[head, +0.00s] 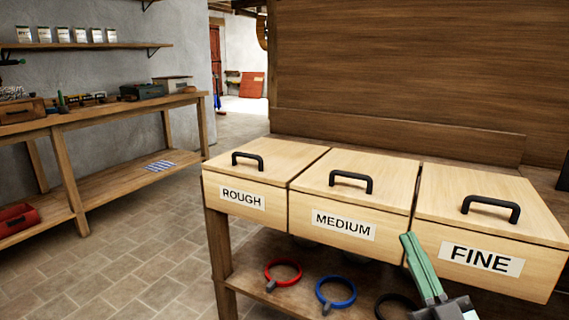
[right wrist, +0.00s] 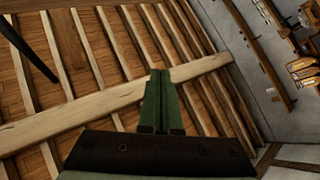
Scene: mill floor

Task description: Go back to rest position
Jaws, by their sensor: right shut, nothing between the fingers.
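My right gripper (head: 415,250) shows at the lower right of the head view, with green fingers pointing up in front of the MEDIUM and FINE boxes. It is shut and empty. In the right wrist view its fingers (right wrist: 161,90) are together, with roof beams behind them. My left gripper is in neither view. Three lidded wooden boxes stand side by side, labelled ROUGH (head: 240,198), MEDIUM (head: 343,223) and FINE (head: 481,258). Each lid is on and has a black handle.
A shelf below the boxes holds a red ring (head: 283,264), a blue ring (head: 336,302) and a black ring (head: 397,297). A workbench (head: 110,118) with tools stands along the left wall. The tiled floor (head: 130,245) between is clear.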

